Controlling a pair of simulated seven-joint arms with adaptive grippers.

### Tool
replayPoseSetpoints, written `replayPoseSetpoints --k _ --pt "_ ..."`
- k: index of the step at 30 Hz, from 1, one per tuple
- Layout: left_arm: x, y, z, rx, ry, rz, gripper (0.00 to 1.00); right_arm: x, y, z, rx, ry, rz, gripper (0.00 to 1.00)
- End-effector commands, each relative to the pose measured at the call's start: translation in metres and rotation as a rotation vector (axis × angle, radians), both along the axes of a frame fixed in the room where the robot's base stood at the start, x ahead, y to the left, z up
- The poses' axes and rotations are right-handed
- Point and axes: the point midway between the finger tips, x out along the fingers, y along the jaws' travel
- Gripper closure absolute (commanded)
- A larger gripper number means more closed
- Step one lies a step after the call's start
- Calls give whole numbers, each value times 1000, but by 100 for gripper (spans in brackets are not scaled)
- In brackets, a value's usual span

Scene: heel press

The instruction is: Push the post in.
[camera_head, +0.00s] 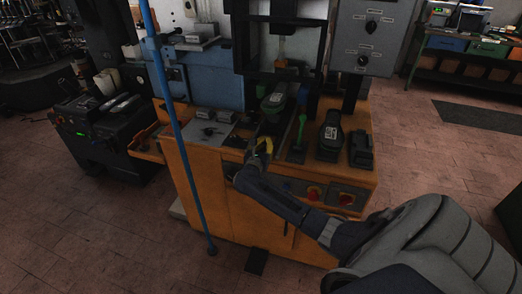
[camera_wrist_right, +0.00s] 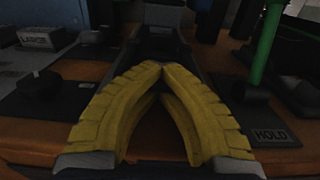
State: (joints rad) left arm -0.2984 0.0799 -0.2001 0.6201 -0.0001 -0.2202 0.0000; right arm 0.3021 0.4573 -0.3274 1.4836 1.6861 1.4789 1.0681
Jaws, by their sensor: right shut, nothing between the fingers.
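My right gripper (camera_head: 264,147) is at the front of the orange press bench, with its yellow fingers shut and empty. In the right wrist view its fingertips (camera_wrist_right: 152,68) meet in front of a dark channel-like fixture (camera_wrist_right: 158,42); I cannot tell whether they touch it. A green upright post (camera_head: 302,130) stands on a dark plate to the right of my gripper. It also shows in the right wrist view (camera_wrist_right: 266,45), beside a plate marked HOLD (camera_wrist_right: 271,135). I cannot tell which part is the post to be pushed. My left gripper is not in view.
The orange bench (camera_head: 215,190) carries black shoe-shaped parts (camera_head: 330,138) at right and a grey plate (camera_head: 205,130) at left. A dark press frame (camera_head: 240,40) rises behind. A blue pole (camera_head: 172,110) stands at the bench's left.

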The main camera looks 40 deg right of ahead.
Motion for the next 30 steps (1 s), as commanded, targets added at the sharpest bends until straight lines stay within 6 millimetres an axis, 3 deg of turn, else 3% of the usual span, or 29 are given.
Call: replayPoseSetpoints --k 6,19,30 --pt "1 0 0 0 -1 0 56 8 -13 -3 3 5 -1 100" --pt "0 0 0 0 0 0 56 9 -15 -3 3 4 -2 100" --pt "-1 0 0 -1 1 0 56 8 -16 -3 3 4 -3 58"
